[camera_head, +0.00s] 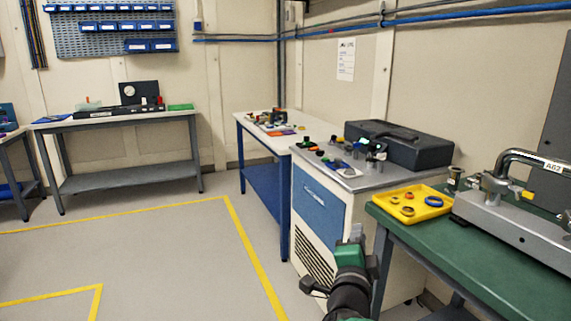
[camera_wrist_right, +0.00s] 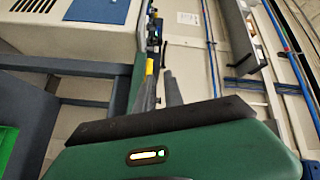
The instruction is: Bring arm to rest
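My right arm comes up from the bottom of the head view, and its green and black right gripper (camera_head: 350,243) is in front of the white cabinet, left of the green-topped bench. In the right wrist view, the green hand body and black palm bar fill the bottom. The two dark fingers of the gripper (camera_wrist_right: 159,82) stand a little apart, with nothing seen between them. The gripper appears clear of the bench, though its exact distance is hard to tell. My left gripper is not in view.
The green-topped bench (camera_head: 495,262) on the right carries a yellow tray (camera_head: 428,213) with rings and a metal apparatus (camera_head: 520,220). Behind are the white cabinet (camera_head: 310,235) with a black case (camera_head: 400,146) and a blue-framed table (camera_head: 262,170). Yellow-taped floor (camera_head: 150,255) is open at left.

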